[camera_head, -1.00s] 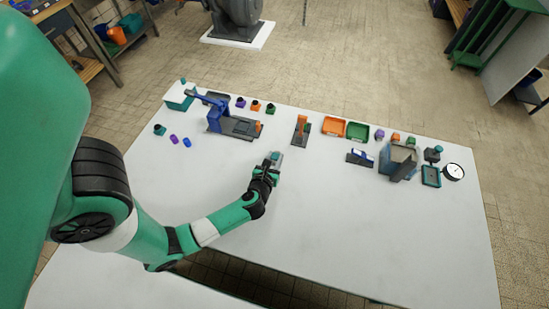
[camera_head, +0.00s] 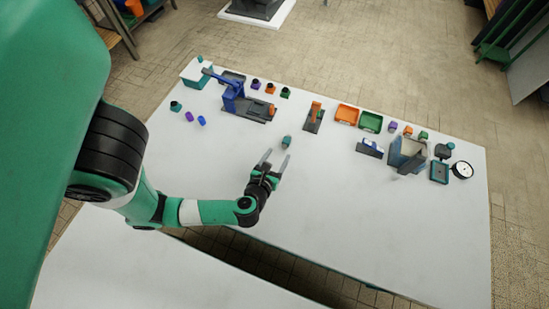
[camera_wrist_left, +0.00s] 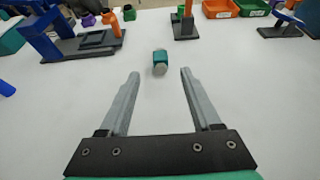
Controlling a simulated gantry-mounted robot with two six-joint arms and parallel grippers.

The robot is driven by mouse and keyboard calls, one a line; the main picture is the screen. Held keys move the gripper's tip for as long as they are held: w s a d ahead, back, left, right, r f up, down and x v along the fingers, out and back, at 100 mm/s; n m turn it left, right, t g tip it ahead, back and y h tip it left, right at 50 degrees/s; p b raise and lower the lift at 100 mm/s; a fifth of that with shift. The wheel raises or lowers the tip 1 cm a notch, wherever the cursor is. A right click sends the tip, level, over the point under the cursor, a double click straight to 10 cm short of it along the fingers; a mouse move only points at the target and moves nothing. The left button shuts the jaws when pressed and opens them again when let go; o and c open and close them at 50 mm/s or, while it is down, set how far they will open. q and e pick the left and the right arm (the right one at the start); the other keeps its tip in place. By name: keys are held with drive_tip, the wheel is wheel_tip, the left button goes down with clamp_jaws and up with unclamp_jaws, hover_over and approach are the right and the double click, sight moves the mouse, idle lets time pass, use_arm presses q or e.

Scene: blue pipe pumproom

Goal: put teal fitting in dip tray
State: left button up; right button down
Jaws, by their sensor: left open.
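A small dark tray with a teal rim (camera_head: 439,172) at the table's right looks like the dip tray. My right gripper is not in view.
Behind the fitting stand an orange-and-dark fixture (camera_head: 314,116) and a blue-and-dark press (camera_head: 240,104). Orange (camera_head: 346,114) and green (camera_head: 370,122) bins are at the back. A grey fixture (camera_head: 407,154) and a round gauge (camera_head: 462,170) stand near the teal-rimmed tray. The front of the table is clear.

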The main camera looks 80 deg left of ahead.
use_arm(q)
drive_tip(key=shift+v, duration=1.25)
